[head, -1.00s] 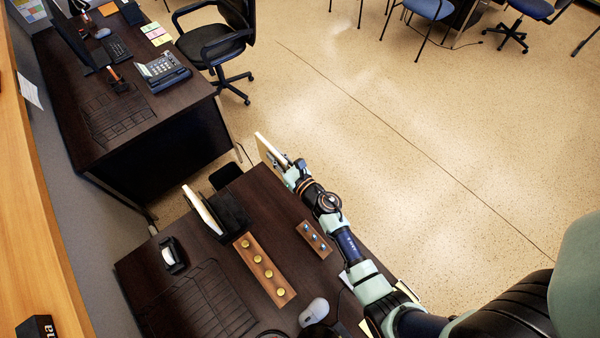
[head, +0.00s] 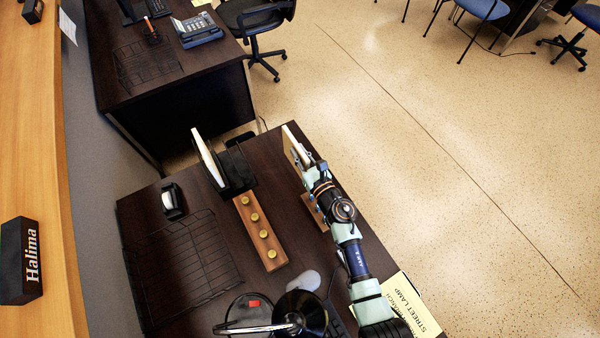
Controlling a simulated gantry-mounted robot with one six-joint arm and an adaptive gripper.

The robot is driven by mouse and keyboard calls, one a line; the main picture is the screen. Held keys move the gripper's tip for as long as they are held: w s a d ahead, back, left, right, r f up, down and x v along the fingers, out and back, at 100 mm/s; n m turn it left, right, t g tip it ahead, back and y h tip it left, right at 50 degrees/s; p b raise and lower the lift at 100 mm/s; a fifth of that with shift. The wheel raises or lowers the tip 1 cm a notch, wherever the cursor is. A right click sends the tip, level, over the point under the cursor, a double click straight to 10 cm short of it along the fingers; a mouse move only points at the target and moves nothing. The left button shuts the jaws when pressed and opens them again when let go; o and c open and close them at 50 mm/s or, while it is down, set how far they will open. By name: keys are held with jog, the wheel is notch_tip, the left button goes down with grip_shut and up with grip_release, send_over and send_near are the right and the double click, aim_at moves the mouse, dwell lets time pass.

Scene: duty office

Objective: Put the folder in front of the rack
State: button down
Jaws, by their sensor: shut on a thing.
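My gripper (head: 304,168) is shut on a thin, pale folder (head: 292,146). The folder stands roughly upright, over or near the far right part of the near desk. The gripper hides its lower near part, so I cannot tell whether it touches the desk. The black rack (head: 238,170) stands on the desk to the left of my gripper, with a clear gap between. Another white, upright, folder-like thing (head: 207,158) is at the rack's left side.
A wooden strip with yellow knobs (head: 257,232) lies on the near side of the rack. A second wooden strip (head: 314,212) is mostly hidden under my arm. A wire tray (head: 180,265), black dispenser (head: 172,200), mouse (head: 305,280), lamp (head: 300,313) and yellow paper (head: 408,305) are nearby.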

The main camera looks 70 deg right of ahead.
notch_tip(320, 180, down, 7)
jog(key=b, duration=0.3)
jog(key=shift+r+b, duration=0.15)
jog(key=shift+b, duration=0.25)
jog(key=shift+f, duration=0.2)
jog(key=c, duration=1.2)
grip_release()
